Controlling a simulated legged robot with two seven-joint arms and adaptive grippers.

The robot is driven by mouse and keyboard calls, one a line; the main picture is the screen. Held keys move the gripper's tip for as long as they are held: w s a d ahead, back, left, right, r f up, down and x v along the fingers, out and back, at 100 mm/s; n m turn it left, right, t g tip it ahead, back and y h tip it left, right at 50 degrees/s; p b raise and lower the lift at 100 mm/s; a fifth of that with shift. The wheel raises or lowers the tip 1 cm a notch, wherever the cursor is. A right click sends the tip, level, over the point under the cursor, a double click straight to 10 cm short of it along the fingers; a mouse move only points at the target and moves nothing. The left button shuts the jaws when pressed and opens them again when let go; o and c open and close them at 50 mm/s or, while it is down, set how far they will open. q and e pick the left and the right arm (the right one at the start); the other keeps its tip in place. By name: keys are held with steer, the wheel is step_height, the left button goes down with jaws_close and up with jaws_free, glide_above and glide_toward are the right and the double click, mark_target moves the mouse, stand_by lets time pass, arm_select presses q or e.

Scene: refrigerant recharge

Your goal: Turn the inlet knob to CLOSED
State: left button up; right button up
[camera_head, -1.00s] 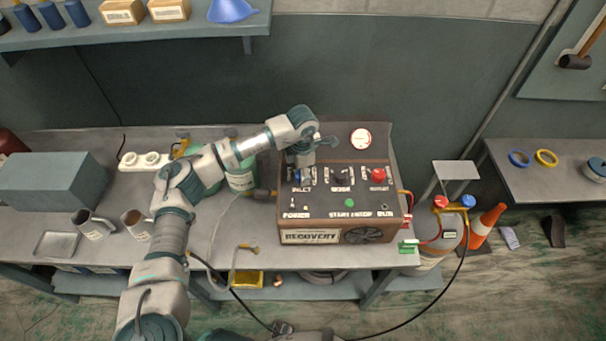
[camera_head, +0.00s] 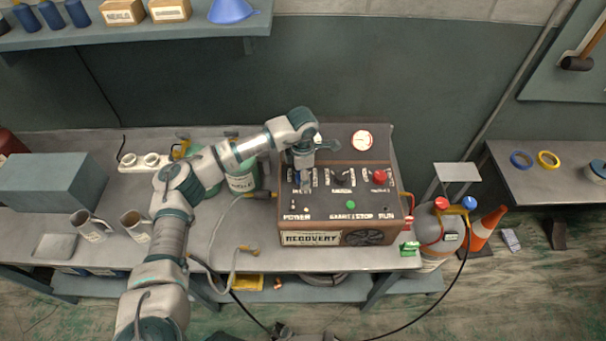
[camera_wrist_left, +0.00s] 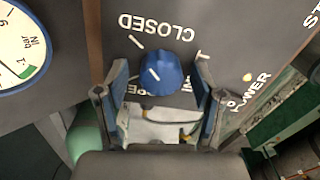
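The blue inlet knob (camera_wrist_left: 165,73) is on the dark top panel of the recovery machine (camera_head: 311,239). In the left wrist view, its white pointer line slants toward the upper left. The CLOSED label (camera_wrist_left: 157,24) reads upside down above the knob, and another label is partly covered by the fingers. I cannot tell exactly which mark the pointer meets. My left gripper (camera_wrist_left: 161,78) is open with one finger on each side of the knob and a visible gap to each. In the head view, my left gripper (camera_head: 303,182) hides most of the knob. My right gripper is not clearly visible.
A black center knob (camera_head: 342,176) and a red knob (camera_head: 380,176) stand right of the inlet knob. A gauge (camera_head: 362,140) is behind them. A green tank (camera_head: 241,181) and a hose (camera_head: 219,222) are left of the machine. Mugs (camera_head: 90,224) stand farther left.

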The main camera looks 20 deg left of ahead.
arm_select(q)
step_height(320, 180, up, 12)
stand_by(0.6)
steer(key=shift+f, duration=0.15)
stand_by(0.3)
